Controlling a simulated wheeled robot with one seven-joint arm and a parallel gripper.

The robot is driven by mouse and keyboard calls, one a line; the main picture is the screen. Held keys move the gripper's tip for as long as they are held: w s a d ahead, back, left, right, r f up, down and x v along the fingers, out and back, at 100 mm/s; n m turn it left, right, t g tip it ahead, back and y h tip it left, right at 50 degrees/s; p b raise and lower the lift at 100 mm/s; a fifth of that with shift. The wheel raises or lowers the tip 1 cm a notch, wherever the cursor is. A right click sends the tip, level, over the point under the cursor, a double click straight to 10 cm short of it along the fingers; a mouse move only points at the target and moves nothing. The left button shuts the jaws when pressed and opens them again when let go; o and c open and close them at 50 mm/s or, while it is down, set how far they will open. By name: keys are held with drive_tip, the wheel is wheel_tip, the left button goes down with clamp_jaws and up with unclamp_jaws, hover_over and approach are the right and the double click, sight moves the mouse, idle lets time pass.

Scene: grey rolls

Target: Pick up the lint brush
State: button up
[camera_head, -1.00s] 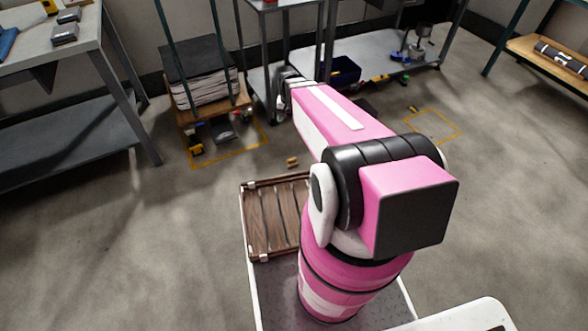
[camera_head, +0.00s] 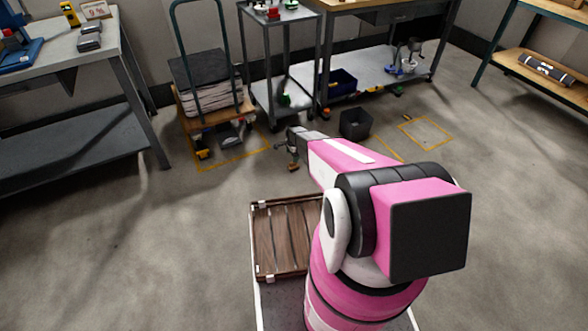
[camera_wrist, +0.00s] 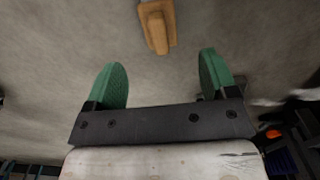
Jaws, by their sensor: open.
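The lint brush appears to be the small tan wooden piece (camera_wrist: 157,26) on the concrete floor at the top middle of the wrist view. In the head view it is a tiny brown shape (camera_head: 293,167) just below my gripper (camera_head: 290,148). In the wrist view my gripper (camera_wrist: 161,72) shows two green fingers spread apart with nothing between them. The brush lies beyond the fingertips, roughly centred between them, and does not touch them. Its upper end reaches the frame's edge, and I cannot tell the exact height between gripper and brush.
A wooden slatted crate (camera_head: 256,210) sits on my base. A dark bin (camera_head: 356,124) stands right of the gripper. A cart with stacked sheets (camera_head: 205,118) stands behind left, beside a grey shelf trolley (camera_head: 290,100). The floor left of the brush is clear.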

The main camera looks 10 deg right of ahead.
sight(293, 164)
wheel_tip(293, 164, down, 9)
drive_tip(key=shift+f, duration=0.1)
drive_tip(key=c, duration=1)
